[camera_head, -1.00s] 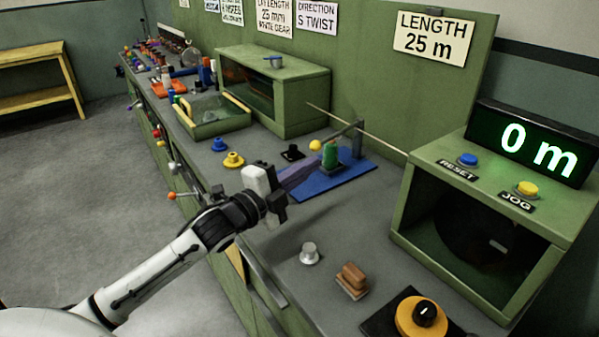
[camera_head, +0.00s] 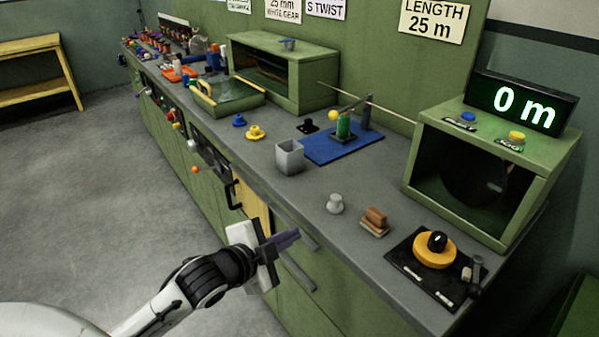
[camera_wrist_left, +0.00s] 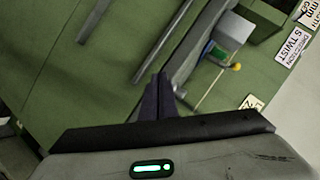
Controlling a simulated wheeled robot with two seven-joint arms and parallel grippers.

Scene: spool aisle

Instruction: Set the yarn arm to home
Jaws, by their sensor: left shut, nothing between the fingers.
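The yarn arm (camera_head: 350,106) is a thin dark bar reaching left from a grey post (camera_head: 366,116) and ending in a yellow ball (camera_head: 333,116). It stands on a blue mat (camera_head: 327,152) on the counter, and its ball is beside the top of a green spool (camera_head: 343,126). My left gripper (camera_head: 290,238) is shut and empty, low in front of the drawer fronts and well apart from the yarn arm. Its dark fingers lie together in the left wrist view (camera_wrist_left: 160,88). My right gripper is not in view.
A grey open box (camera_head: 290,158), a grey knob (camera_head: 335,204) and a brown block (camera_head: 374,222) stand along the counter front. A yellow dial (camera_head: 435,250) is at front right. A green cabinet (camera_head: 555,160) carries RESET and JOG buttons. Drawer handles (camera_head: 299,272) jut out near my gripper.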

